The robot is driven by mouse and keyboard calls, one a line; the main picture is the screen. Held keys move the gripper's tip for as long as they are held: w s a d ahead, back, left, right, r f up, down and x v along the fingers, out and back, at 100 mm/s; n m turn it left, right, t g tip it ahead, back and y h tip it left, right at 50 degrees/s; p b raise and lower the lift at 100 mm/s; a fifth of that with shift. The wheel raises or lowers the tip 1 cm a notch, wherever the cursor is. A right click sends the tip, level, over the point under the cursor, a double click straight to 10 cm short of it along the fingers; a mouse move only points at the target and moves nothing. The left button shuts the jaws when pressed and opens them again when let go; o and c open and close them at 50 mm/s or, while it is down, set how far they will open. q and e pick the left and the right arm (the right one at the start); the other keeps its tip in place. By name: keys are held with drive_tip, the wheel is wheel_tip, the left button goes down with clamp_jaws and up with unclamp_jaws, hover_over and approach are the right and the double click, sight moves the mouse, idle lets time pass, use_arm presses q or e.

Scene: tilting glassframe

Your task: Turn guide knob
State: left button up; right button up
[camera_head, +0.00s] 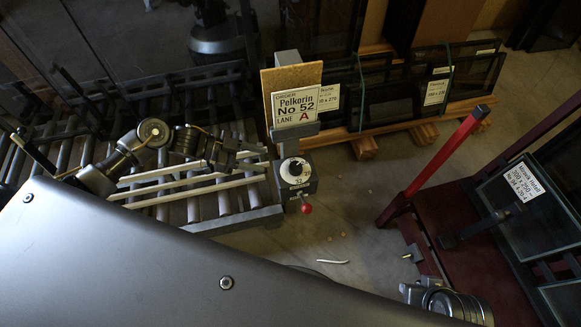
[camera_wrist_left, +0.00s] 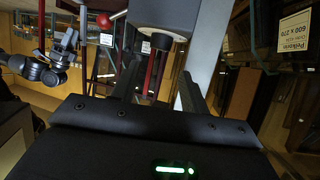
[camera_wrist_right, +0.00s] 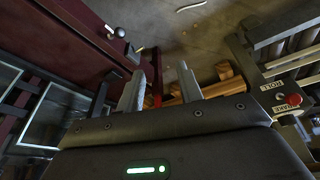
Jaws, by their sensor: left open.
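The guide knob (camera_head: 295,168) is a black knob on a round white dial, on top of a dark box with a red ball (camera_head: 306,209) on its front. My left gripper (camera_head: 258,154) is just left of the dial, apart from it as far as the head view shows. My right gripper (camera_wrist_right: 158,85) is open and empty. The box's red ball also shows in the right wrist view (camera_wrist_right: 293,99).
A sign reading Pelkorin No 52, Lane A (camera_head: 296,105) stands behind the knob. A roller rack (camera_head: 190,210) lies to the left. Framed glass on pallets (camera_head: 395,90) is behind. A dark red stand with a red post (camera_head: 445,153) is at the right. Floor between is mostly clear.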

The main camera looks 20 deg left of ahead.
sight(291, 166)
use_arm(q)
drive_tip(key=b+x, duration=0.1)
drive_tip(key=x, duration=0.8)
drive_tip(key=shift+x, duration=0.9)
use_arm(e)
drive_tip(key=w+a+r+t+y, duration=0.1)
drive_tip(key=w+a+t, duration=0.2)
drive_tip(key=w, duration=0.2)
drive_tip(key=shift+r+n, duration=0.3)
drive_tip(key=shift+n, duration=0.1)
use_arm(q)
drive_tip(key=c, duration=0.7)
use_arm(e)
drive_tip(key=shift+d, duration=0.1)
